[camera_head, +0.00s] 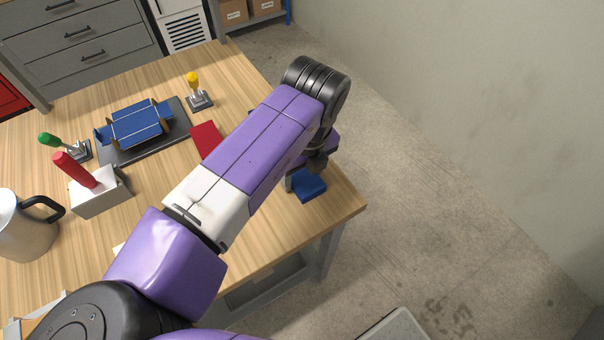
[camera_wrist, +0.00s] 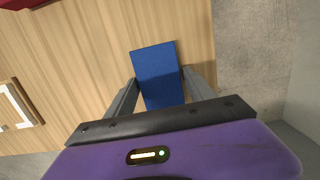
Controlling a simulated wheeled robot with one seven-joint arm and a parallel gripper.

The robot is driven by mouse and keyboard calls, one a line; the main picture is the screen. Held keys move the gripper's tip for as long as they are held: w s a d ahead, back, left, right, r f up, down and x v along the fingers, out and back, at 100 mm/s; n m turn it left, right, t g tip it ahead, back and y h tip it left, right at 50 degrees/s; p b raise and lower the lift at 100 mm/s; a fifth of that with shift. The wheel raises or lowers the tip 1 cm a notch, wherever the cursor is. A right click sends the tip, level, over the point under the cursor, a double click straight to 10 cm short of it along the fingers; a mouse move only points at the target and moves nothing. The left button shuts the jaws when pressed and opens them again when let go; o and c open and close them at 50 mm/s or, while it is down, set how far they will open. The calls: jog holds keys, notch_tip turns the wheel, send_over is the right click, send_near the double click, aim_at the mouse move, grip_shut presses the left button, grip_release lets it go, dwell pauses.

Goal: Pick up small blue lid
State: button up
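The small blue lid (camera_head: 309,186) lies on the wooden table near its right edge, partly hidden by my arm in the head view. In the wrist view the blue lid (camera_wrist: 157,72) is a flat blue rectangle whose near part sits between my fingers. My gripper (camera_wrist: 158,88) is open, with one grey finger on each side of the lid. A small gap shows at the left finger; the right finger is very close to the lid, and I cannot tell whether it touches.
A blue box former piece (camera_head: 138,125) sits on a dark tray. The table edge is close to the lid.

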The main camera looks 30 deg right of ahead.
jog(key=c, duration=0.9)
jog(key=shift+r, duration=0.1)
